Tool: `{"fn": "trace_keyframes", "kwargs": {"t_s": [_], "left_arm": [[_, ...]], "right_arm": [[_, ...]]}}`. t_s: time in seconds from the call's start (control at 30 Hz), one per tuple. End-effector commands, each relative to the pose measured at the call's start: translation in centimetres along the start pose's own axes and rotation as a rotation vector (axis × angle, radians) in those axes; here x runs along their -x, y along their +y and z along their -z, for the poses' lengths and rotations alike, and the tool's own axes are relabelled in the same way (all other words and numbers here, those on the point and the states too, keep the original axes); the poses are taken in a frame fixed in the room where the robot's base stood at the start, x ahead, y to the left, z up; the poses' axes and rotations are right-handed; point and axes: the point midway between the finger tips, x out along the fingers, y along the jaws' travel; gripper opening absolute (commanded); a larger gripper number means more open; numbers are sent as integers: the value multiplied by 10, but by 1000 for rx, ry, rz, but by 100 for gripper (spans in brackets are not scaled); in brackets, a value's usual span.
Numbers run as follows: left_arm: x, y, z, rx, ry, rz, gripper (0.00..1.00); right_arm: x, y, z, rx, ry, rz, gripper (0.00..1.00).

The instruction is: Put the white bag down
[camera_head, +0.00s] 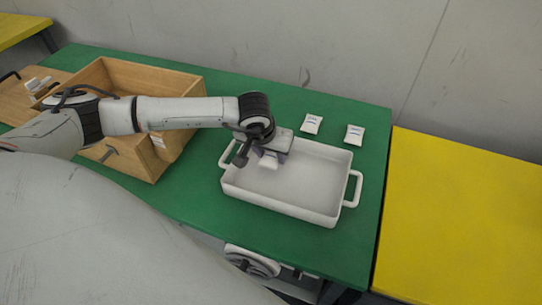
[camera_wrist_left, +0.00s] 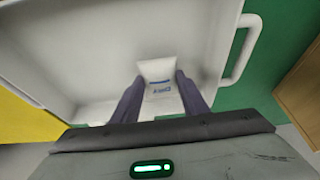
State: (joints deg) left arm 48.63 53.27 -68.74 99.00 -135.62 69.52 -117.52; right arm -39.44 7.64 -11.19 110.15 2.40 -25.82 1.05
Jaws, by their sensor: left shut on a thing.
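My left gripper (camera_head: 271,155) is over the left part of a white rectangular tray (camera_head: 328,214) with a handle at each end. It is shut on a small white bag (camera_head: 268,162). In the left wrist view the bag (camera_wrist_left: 156,70) with blue print sits between the two dark fingers of the gripper (camera_wrist_left: 160,88), with the tray's white inside behind it. I cannot tell whether the bag touches the tray floor. My right gripper is not in view.
Two more white bags, one (camera_head: 311,124) and another (camera_head: 354,134), lie on the green table (camera_head: 300,250) behind the tray. A wooden box (camera_head: 137,170) stands left of the tray. A yellow table (camera_head: 455,220) adjoins on the right.

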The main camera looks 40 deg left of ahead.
Motion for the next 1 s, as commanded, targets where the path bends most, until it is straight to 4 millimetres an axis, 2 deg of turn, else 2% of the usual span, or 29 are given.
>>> {"fn": "trace_keyframes", "kwargs": {"t_s": [0.1, 0.43, 0.47, 0.57, 0.87, 1.0], "left_arm": [[-12, 0, -5, 0, -1, 1, 18], [-16, 0, -7, 0, 0, 0, 18], [-16, 0, -7, 0, 0, 1, 42], [-14, 0, -6, 0, 0, 1, 58], [-13, 0, -6, 0, 0, 1, 59], [-4, 0, -4, -1, 2, -1, 59]], "right_arm": [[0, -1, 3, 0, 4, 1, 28], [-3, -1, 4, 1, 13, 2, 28], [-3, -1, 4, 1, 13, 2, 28], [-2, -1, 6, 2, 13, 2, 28], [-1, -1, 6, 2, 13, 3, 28], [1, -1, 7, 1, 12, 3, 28]]}}
